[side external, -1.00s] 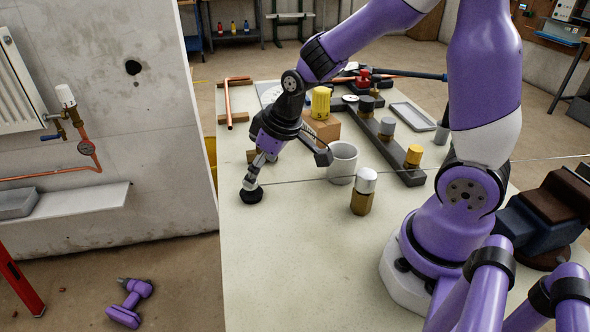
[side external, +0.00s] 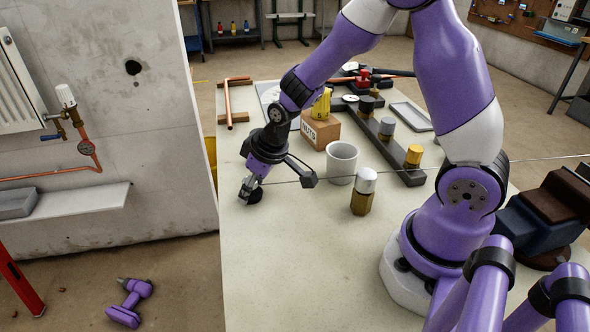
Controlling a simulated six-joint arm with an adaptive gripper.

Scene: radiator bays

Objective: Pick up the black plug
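The black plug (side external: 256,196) is near the left edge of the pale worktop (side external: 300,255), partly hidden by my gripper. My gripper (side external: 250,190) points down at it from above, with a light grey finger along the plug's left side. The other finger is not clear, so I cannot tell whether the fingers are closed on the plug. I also cannot tell whether the plug is touching the worktop.
A white mug (side external: 342,163) and a brass valve with a white cap (side external: 363,190) stand to the right. A cardboard box (side external: 320,131) with a yellow item (side external: 321,104) is behind. A dark rail (side external: 388,147) holds several capped fittings. The front worktop is clear.

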